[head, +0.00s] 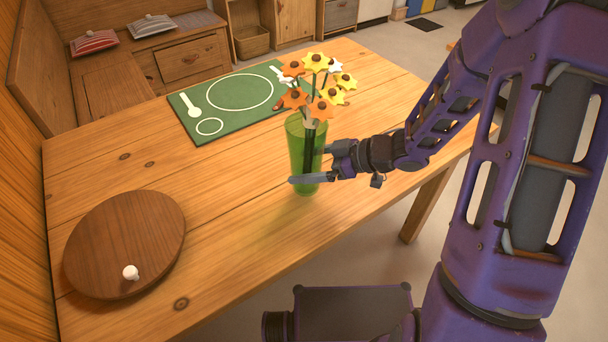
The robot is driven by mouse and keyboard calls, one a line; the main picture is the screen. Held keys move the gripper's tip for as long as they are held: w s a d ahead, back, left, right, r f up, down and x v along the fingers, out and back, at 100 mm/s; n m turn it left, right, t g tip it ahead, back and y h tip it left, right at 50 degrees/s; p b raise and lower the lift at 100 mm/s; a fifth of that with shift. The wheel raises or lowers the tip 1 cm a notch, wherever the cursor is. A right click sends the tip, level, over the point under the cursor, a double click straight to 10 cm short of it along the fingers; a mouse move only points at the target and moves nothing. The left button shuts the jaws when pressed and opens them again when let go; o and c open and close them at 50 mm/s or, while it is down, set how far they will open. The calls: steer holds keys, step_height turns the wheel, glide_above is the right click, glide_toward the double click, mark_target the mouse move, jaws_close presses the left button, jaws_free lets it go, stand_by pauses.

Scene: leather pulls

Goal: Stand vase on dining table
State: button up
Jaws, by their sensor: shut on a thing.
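A green see-through vase (296,147) with several yellow, orange and white flowers (317,86) stands upright at the middle of the wooden dining table (240,210), near its right-hand edge. My gripper (308,178) reaches in from the right with its fingers around the lower part of the vase and is shut on it. The vase's base appears at the tabletop, but I cannot tell whether it touches or hangs just above. Part of the vase is hidden by my gripper.
A green placemat (225,84) with white printed outlines lies behind the vase. A round wooden board (125,240) with a small white knob (131,272) lies at the front left. A bench with cushions (150,26) stands beyond the table. The tabletop between board and vase is clear.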

steer(key=shift+f+b, duration=0.6)
steer(key=shift+f, duration=1.2)
steer(key=shift+f, duration=0.15)
steer(key=o, duration=1.4)
steer(key=shift+o, duration=0.2)
steer(key=shift+d+r, duration=0.1)
steer(key=shift+r, duration=0.15)
steer(key=p+v, duration=0.3)
steer(key=v, duration=0.8)
steer(key=shift+s+d, duration=0.2)
steer(key=shift+d, duration=0.15)
steer(key=shift+r, duration=0.1)
